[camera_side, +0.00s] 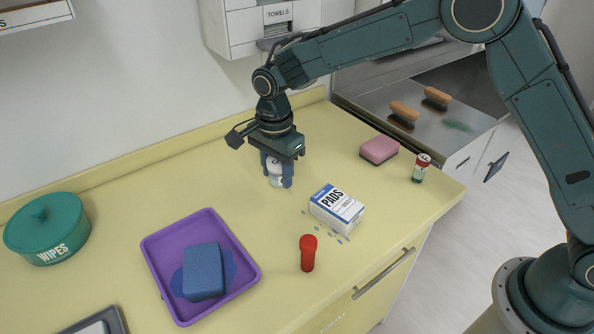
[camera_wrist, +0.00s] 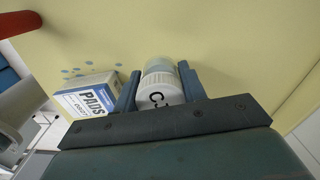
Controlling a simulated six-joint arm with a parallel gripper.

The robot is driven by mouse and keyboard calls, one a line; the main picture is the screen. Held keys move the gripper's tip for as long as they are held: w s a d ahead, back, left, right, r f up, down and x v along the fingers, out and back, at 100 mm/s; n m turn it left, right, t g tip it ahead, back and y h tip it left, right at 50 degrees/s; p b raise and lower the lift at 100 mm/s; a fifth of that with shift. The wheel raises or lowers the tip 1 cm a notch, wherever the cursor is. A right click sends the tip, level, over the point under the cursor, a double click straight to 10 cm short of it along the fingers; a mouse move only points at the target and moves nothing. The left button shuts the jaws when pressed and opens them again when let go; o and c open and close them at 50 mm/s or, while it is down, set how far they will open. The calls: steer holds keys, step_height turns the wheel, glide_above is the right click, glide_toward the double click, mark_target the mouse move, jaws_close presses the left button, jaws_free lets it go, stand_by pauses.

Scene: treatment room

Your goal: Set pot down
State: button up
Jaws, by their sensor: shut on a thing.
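The pot is a small container with a white ribbed lid marked with dark letters and a pale, clear-looking body. In the side view the pot (camera_side: 276,178) is between the fingers of my gripper (camera_side: 277,180), over the yellow counter (camera_side: 210,176) near its back. In the wrist view the pot (camera_wrist: 160,91) sits between the two blue-grey fingers of my gripper (camera_wrist: 159,88), lid towards the camera. My gripper is shut on it and points down. The fingers hide part of its sides. I cannot tell whether its base touches the counter.
A PADS box (camera_side: 337,208) stands right of the pot, with blue drops beside it. A purple tray (camera_side: 156,248) holds a blue sponge. Counter left of the gripper is clear.

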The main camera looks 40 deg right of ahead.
mark_target(278, 185)
steer(key=shift+f, duration=2.05)
steer(key=shift+f, duration=0.15)
steer(key=o, duration=1)
steer(key=shift+c, duration=0.2)
step_height(278, 185, up, 12)
steer(key=shift+f, duration=0.15)
steer(key=shift+r, duration=0.3)
